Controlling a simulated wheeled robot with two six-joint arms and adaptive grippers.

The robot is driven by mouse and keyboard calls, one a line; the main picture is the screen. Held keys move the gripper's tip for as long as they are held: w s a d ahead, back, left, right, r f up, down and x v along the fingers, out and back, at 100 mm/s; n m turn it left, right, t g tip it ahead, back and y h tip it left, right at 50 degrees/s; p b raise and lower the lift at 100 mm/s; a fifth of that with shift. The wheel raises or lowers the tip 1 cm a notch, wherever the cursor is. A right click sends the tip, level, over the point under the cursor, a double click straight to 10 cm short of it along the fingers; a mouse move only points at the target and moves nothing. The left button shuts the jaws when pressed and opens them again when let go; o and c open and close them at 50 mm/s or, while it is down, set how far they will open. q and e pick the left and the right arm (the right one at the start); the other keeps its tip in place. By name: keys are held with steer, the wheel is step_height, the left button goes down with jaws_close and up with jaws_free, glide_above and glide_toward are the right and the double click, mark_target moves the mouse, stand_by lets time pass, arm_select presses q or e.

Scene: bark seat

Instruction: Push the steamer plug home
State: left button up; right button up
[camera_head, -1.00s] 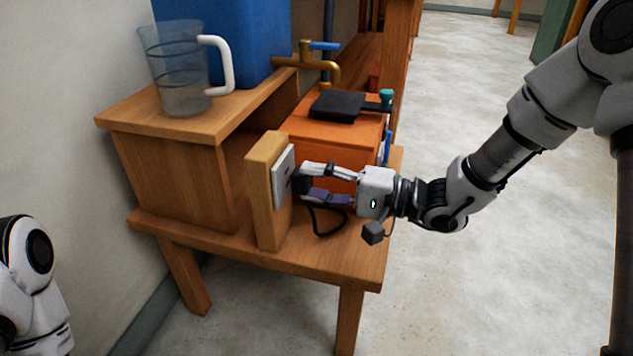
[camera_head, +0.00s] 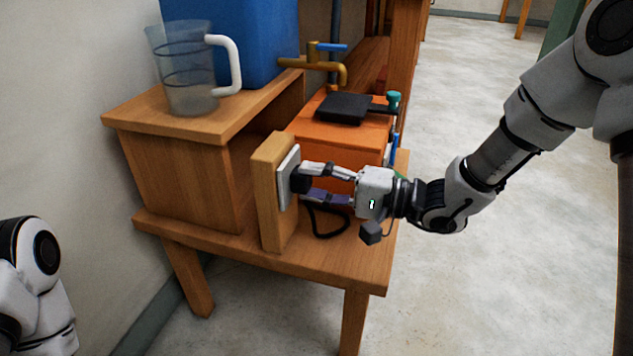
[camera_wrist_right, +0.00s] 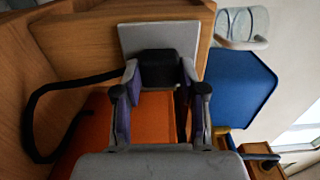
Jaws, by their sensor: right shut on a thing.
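The black steamer plug (camera_head: 300,180) is between the fingertips of my right gripper (camera_head: 306,182), which is shut on it. The plug is at the face of a pale socket plate (camera_head: 286,172) on an upright wooden block (camera_head: 268,208). In the right wrist view the plug (camera_wrist_right: 160,70) sits against the lower part of the plate (camera_wrist_right: 158,38), between the two fingers. I cannot tell whether a gap is left between plug and plate. A black cord (camera_head: 326,233) loops down onto the bench. My left arm shows at the lower left, but its gripper is out of view.
The orange steamer box (camera_head: 340,145) with a dark pad (camera_head: 344,108) stands behind the gripper. A clear jug (camera_head: 188,75) and a blue container (camera_head: 235,40) stand on the wooden shelf (camera_head: 170,127). A brass tap (camera_head: 325,68) juts out above. The floor at right is clear.

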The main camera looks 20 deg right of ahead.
steer(key=o, duration=1.1)
steer(key=shift+o, duration=0.2)
steer(key=v, duration=1.2)
